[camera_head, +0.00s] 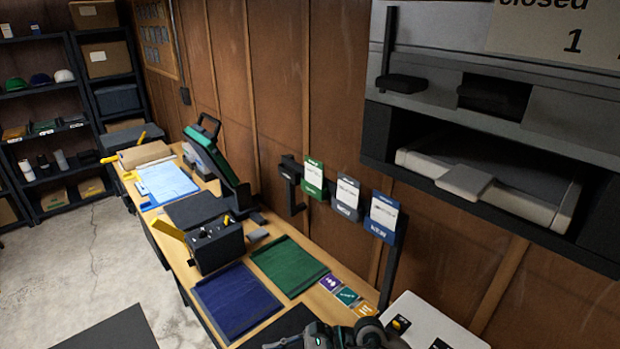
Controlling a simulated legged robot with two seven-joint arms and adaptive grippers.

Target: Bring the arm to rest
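A dark grey and black arm end with small teal marks, apparently my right gripper (290,343), shows at the bottom edge, right of centre. It is cut off by the frame, and its fingertips cannot be made out clearly. I see nothing held in it. It is over the near end of the wooden bench (262,308), close to a black mat. My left gripper is not in view.
On the bench are a blue mat (238,302), a green mat (289,266), a black box (216,246) with a yellow lever and a green-black device (210,155). Card holders (347,195) and a grey cabinet (480,170) line the right wall. Shelves (50,120) stand back left.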

